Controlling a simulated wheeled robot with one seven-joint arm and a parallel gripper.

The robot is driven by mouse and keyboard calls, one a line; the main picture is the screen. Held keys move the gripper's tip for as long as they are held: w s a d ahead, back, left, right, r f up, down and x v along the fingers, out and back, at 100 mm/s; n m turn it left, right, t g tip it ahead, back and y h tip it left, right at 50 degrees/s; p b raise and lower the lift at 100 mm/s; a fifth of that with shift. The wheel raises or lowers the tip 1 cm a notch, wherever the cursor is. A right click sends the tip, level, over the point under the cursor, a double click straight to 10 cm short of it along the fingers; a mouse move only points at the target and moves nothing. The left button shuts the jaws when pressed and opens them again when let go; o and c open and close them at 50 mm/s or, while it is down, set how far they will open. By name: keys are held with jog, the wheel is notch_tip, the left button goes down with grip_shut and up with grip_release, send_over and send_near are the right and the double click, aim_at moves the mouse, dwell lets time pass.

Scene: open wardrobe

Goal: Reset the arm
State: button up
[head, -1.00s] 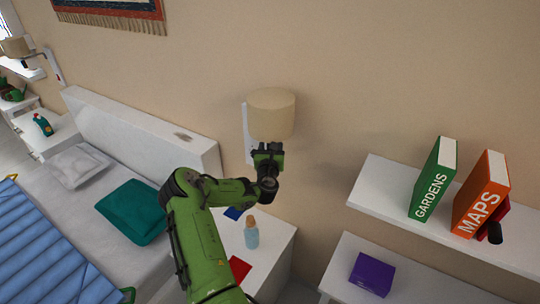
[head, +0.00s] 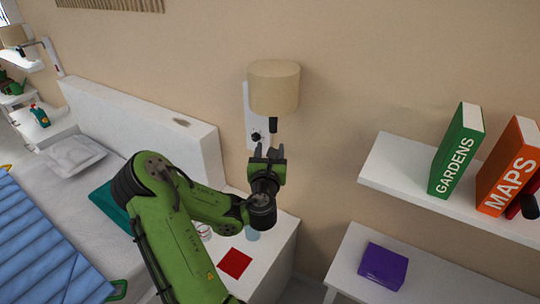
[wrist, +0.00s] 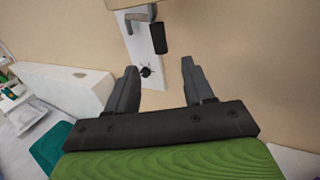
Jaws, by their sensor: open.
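My gripper (head: 268,154) is in the middle of the head view, at the end of my green arm, above the white nightstand. Its jaws are open and empty. In the wrist view my gripper (wrist: 156,85) shows two dark fingers apart with nothing between them but the wall and the lamp's white plate (wrist: 147,62). The wall lamp (head: 274,88) has a beige shade and hangs just above the fingertips in the head view. A dark round knob (head: 257,136) sits low on its plate. The fingers appear apart from the lamp.
A bed with a white headboard (head: 150,130) and blue blanket (head: 40,245) stands left. The nightstand (head: 283,245) holds a red item (head: 235,263) and a partly hidden bottle. At right, a shelf (head: 400,170) bears green (head: 457,150) and orange (head: 507,170) books; a purple box (head: 383,266) lies below.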

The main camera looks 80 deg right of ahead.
dwell(0.5)
jog(key=w+a+f+m+t+y, duration=0.1)
jog(key=w+a+m+y, duration=0.5)
jog(key=a+m, duration=0.4)
jog(key=w+a+f+m+y, duration=0.1)
jog(key=w+a+m+y, duration=0.2)
jog(key=w+a+m, duration=0.7)
jog(key=a+r+m+t+y, duration=0.1)
jog(key=a+r+y, duration=0.15)
jog(key=a, duration=0.45)
jog(key=a+r+t+y, duration=0.1)
jog(key=a+y, duration=0.2)
jog(key=a, duration=0.3)
jog(key=s+a+r+y, duration=0.1)
jog(key=s+a, duration=0.3)
jog(key=a, duration=0.3)
jog(key=s+a+r+n+y, duration=0.1)
jog(key=s+a+y, duration=0.1)
jog(key=s+a, duration=0.2)
jog(key=a, duration=0.3)
jog(key=shift+s+g, duration=0.15)
jog(key=shift+g, duration=0.15)
